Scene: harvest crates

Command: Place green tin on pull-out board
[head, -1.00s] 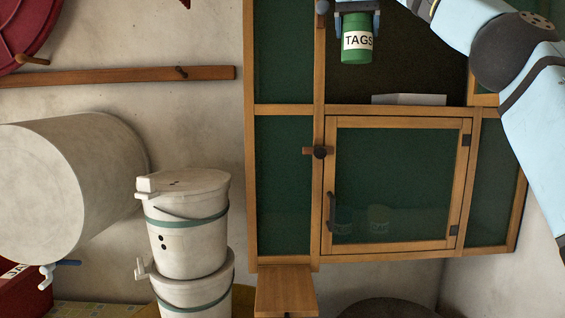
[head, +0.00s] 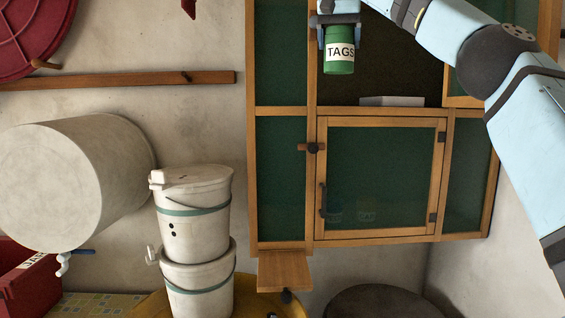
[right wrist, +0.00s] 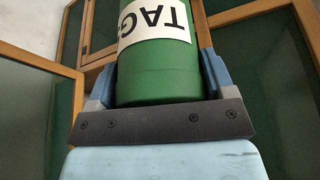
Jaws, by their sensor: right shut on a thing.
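The green tin (head: 340,62) with a white TAGS label is in my right gripper (head: 338,22), at the top of the head view in front of the cabinet's dark upper opening. In the right wrist view the tin (right wrist: 158,75) sits between both fingers of my right gripper (right wrist: 158,80), which is shut on it. The tin hangs clear of any surface. The pull-out board (head: 284,271) is a wooden slab sticking out below the cabinet's lower left edge, with its top bare. My left gripper is not in view.
The wooden cabinet (head: 312,180) has green panels and a closed lower door (head: 380,175) with a dark handle. Two stacked white buckets (head: 192,225) stand left of the board. A large pale drum (head: 55,185) with a tap is further left. A dark round thing (head: 375,303) is lower right.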

